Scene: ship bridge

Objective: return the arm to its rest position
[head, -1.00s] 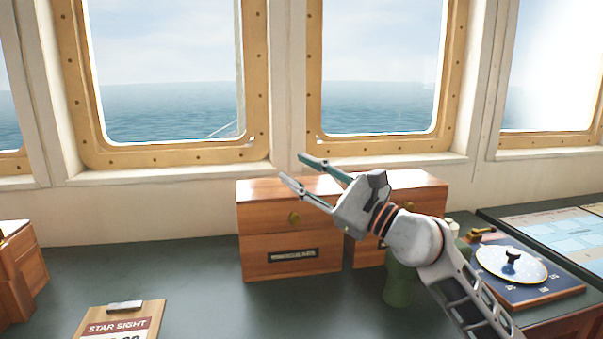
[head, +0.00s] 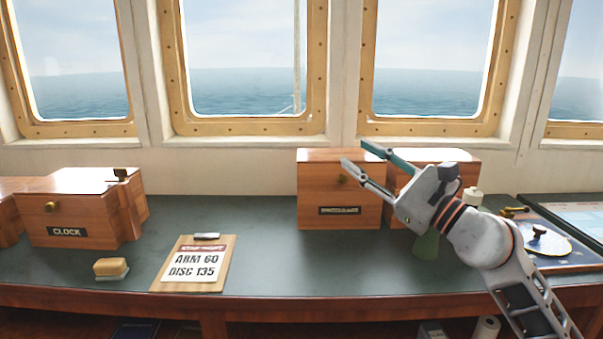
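My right gripper (head: 368,158) is in the head view, with its arm coming in from the lower right. Its two fingers are spread apart with nothing between them, so it is open and empty. It points up and left, in front of the two wooden boxes at the back of the counter. The left of these boxes (head: 325,190) has a dark label and a brass knob. The right box (head: 440,156) is partly hidden behind my gripper. My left gripper is not in view.
The dark green counter (head: 262,225) holds a CLOCK box (head: 75,217), a clipboard (head: 165,272) reading "ARM 60 DISC 135", and a sponge-like block (head: 110,267). A blue board with a white disc (head: 545,240) lies at right.

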